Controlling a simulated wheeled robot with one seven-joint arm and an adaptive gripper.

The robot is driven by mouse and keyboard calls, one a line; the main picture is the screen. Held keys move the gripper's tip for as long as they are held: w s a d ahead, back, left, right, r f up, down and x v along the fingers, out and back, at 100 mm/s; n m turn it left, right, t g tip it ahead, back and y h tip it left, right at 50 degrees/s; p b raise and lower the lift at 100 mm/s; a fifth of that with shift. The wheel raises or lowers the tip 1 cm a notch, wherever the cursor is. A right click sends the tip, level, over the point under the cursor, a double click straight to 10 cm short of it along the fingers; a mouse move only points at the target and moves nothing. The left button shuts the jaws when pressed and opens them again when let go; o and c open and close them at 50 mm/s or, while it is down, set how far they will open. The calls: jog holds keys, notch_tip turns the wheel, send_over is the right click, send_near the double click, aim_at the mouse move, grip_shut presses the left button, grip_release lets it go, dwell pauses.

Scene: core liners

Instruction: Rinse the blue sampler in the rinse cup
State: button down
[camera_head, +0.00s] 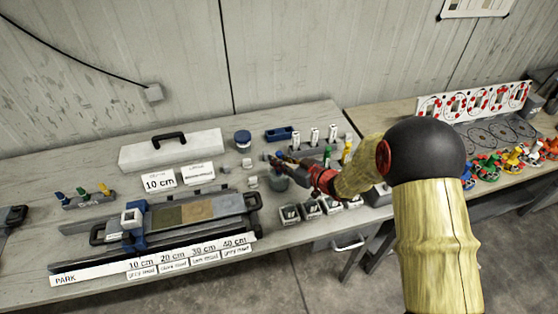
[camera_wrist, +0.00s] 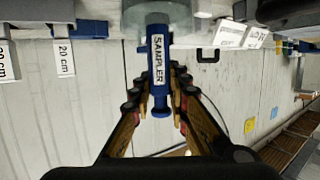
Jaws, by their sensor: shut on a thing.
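My gripper (camera_head: 284,161) is over the middle of the table, shut on the blue sampler. In the wrist view the blue sampler (camera_wrist: 158,70), marked SAMPLER, stands between my fingers (camera_wrist: 160,108). Its far end overlaps a clear, pale cup (camera_wrist: 188,28), seemingly the rinse cup. That end appears to be inside or behind the cup wall; I cannot tell how deep. In the head view a grey-green cup (camera_head: 277,182) sits right under my gripper, and the sampler itself is hidden by my fingers.
A core tray (camera_head: 195,210) lies at front left, with a white box (camera_head: 172,150) behind it. Small dark containers (camera_head: 310,208) stand right of the cup. A rack with white tubes (camera_head: 314,138) is behind my gripper. A small rack of coloured tools (camera_head: 88,200) is far left.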

jog(key=shift+f, duration=0.15)
jog(key=shift+f+b, duration=0.45)
jog(key=shift+f, duration=0.15)
jog(key=shift+r, duration=0.2)
jog(key=shift+r+p, duration=0.55)
jog(key=shift+p, duration=0.05)
jog(key=shift+f, duration=0.1)
jog(key=shift+f+b, duration=0.45)
jog(key=shift+f, duration=0.2)
jog(key=shift+r, duration=0.1)
jog(key=shift+r+p, duration=0.6)
jog(key=shift+r, duration=0.05)
